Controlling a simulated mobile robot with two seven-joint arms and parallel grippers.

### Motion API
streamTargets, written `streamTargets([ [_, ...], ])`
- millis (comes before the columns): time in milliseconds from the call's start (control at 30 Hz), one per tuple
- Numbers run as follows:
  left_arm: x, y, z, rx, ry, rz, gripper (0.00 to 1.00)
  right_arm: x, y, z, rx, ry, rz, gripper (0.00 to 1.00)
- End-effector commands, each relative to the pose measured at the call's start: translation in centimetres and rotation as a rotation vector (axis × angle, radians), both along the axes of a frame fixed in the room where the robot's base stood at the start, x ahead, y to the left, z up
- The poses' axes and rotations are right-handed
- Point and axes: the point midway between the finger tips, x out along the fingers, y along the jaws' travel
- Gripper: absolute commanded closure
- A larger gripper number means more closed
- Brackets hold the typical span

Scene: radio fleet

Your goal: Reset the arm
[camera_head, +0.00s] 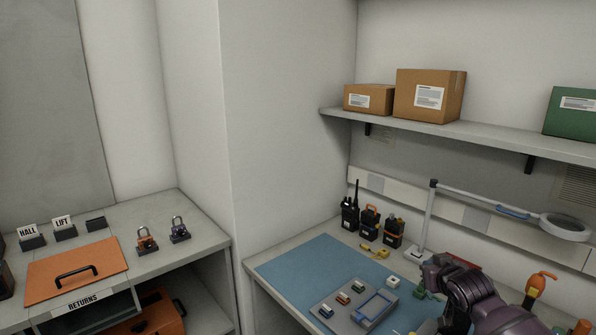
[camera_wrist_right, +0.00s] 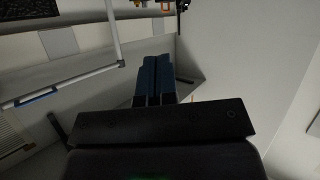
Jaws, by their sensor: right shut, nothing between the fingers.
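My right arm (camera_head: 470,290) comes in at the lower right of the head view, dark maroon, its wrist bent over the right part of the workbench. Its fingertips cannot be made out in that view. In the right wrist view my right gripper (camera_wrist_right: 155,80) shows two blue fingers pressed together, with nothing between them. Walls and the lamp lie beyond the fingers. My left gripper and left arm are not in view.
The workbench has a blue mat (camera_head: 285,268), a grey tray (camera_head: 330,308) and radios (camera_head: 370,221) at the back. A magnifier lamp (camera_head: 565,227) stands near my right arm; its pole (camera_wrist_right: 80,82) crosses the wrist view. Boxes (camera_head: 430,95) sit on a shelf (camera_head: 490,139). An orange returns lid (camera_head: 105,257) is left.

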Motion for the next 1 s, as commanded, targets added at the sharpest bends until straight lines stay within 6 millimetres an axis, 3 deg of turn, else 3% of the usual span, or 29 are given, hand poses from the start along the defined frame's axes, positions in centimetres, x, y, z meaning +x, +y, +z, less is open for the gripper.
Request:
streamTargets([
  [200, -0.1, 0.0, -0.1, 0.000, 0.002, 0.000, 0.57, -7.1, 3.8, -4.3, -0.091, -0.126, 0.110, 1.00],
  [400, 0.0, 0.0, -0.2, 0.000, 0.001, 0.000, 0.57, -14.1, 5.6, -7.6, -0.121, -0.178, 0.131, 1.00],
  [800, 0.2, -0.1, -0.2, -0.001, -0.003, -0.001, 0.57, -29.2, 6.1, -15.3, -0.043, -0.043, 0.023, 1.00],
  [1000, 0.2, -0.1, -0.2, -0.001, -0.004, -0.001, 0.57, -35.4, 5.8, -19.3, -0.007, 0.078, -0.035, 1.00],
])
